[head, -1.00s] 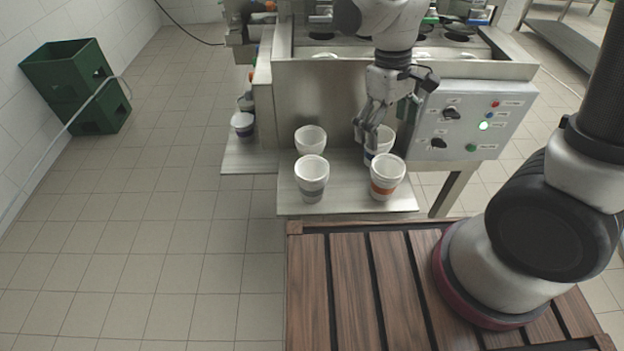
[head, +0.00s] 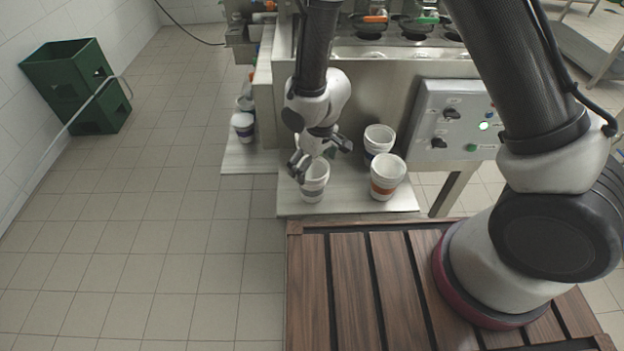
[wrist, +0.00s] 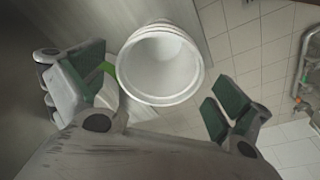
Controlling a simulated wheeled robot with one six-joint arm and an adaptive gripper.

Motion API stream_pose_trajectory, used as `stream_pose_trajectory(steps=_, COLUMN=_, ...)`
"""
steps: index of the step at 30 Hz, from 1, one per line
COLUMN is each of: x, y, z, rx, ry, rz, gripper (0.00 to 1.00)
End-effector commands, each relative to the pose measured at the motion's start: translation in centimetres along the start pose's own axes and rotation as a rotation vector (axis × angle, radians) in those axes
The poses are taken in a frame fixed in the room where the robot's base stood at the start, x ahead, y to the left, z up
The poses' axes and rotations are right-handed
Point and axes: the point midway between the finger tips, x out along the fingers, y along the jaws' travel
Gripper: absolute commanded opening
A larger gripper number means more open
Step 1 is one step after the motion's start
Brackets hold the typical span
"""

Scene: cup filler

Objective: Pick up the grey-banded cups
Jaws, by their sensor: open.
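A white cup with a grey band (head: 314,188) stands upright at the front left of the metal shelf in the head view. My gripper (head: 320,160) is open just above and behind it, with the fingers pointing down. In the wrist view the cup (wrist: 160,65) is empty and its round rim lies between the spread green-padded fingers of my gripper (wrist: 165,92), nearer the left finger. I see no contact. My gripper hides the spot behind this cup, where another white cup stood in the earlier head frame.
An orange-banded cup (head: 386,180) stands at the front right of the shelf (head: 345,205). Behind it are white cups (head: 379,137) that look stacked, blue band below. More cups (head: 243,127) stand on the lower left ledge. The control panel (head: 450,120) bounds the right.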

Motion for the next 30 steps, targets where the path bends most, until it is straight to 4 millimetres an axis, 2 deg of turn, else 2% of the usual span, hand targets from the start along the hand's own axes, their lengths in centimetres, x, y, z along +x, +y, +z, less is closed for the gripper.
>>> stream_pose_trajectory(steps=5, x=1.8, y=-0.1, z=0.0, rx=0.002, ry=-0.001, rz=-0.002, gripper=1.0)
stream_pose_trajectory(steps=13, x=2.0, y=-0.1, z=0.0, rx=0.001, ry=0.0, rz=-0.002, gripper=1.0)
stream_pose_trajectory(steps=19, x=2.0, y=-0.1, z=0.0, rx=0.001, ry=-0.001, rz=-0.002, gripper=0.64)
stream_pose_trajectory(steps=30, x=1.8, y=-0.1, z=0.0, rx=0.001, ry=0.0, rz=-0.003, gripper=0.63)
